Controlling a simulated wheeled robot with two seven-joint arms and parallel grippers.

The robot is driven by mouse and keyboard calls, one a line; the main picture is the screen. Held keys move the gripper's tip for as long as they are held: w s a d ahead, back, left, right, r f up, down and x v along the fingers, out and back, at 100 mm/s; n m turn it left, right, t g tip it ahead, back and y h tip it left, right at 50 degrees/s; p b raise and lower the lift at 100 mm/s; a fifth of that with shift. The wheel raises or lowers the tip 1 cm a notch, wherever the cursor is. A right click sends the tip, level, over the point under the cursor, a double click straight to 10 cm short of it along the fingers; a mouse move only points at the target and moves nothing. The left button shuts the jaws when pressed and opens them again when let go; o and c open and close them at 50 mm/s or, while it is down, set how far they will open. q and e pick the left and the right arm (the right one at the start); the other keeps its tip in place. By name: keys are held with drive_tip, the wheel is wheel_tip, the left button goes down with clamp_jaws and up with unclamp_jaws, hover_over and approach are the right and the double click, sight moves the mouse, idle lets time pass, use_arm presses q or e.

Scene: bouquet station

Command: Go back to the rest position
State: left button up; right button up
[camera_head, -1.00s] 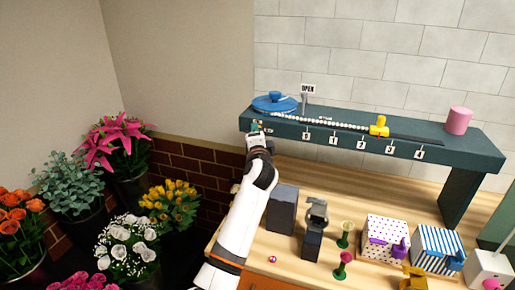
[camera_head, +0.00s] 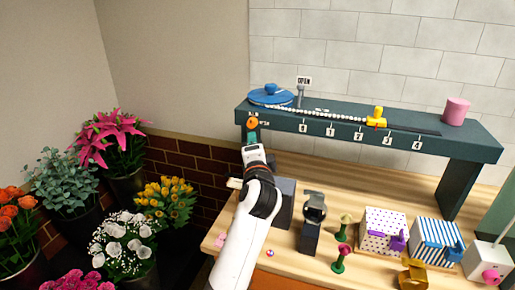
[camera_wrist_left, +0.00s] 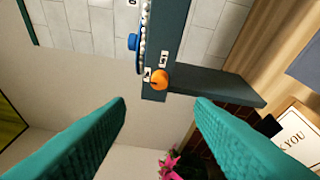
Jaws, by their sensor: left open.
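My left gripper (camera_head: 251,138) is in front of the left end of the dark shelf (camera_head: 345,137). An orange knob (camera_head: 252,123) on that shelf end shows just past its fingertips. In the left wrist view the two teal fingers (camera_wrist_left: 160,106) are wide apart with nothing between them, and the orange knob (camera_wrist_left: 159,79) lies beyond their tips. My right gripper is not in view.
On the shelf are a blue disc (camera_head: 270,97), a white bead chain, a yellow piece (camera_head: 376,118) and a pink cylinder (camera_head: 456,110). Boxes (camera_head: 383,231) and small stands (camera_head: 340,258) fill the wooden table's right side. Flower buckets (camera_head: 123,246) stand at left.

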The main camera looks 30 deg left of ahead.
use_arm(q)
drive_tip(key=s+d+f+n+g+h, duration=0.25)
drive_tip(key=s+f, duration=0.35)
drive_tip(key=f, duration=0.3)
drive_tip(key=s+d+f+n+g+h, duration=0.1)
drive_tip(key=s+d+f+g+h, duration=0.15)
drive_tip(key=s+f, duration=0.55)
drive_tip(key=s+d+f+n+g+h, duration=0.25)
drive_tip(key=s+d+f, duration=0.3)
drive_tip(key=s, duration=0.45)
drive_tip(key=s+d+f+n+g+h, duration=0.1)
drive_tip(key=s+d+f+g+h, duration=0.25)
drive_tip(key=s+f, duration=0.45)
wheel_tip(320, 180, down, 24)
drive_tip(key=s+g, duration=0.1)
drive_tip(key=s, duration=0.2)
drive_tip(key=s+a+f+g, duration=0.1)
drive_tip(key=s+a+f, duration=0.1)
drive_tip(key=s+f, duration=1.4)
drive_tip(key=shift+a+m+g, duration=0.3)
drive_tip(key=shift+a, duration=0.1)
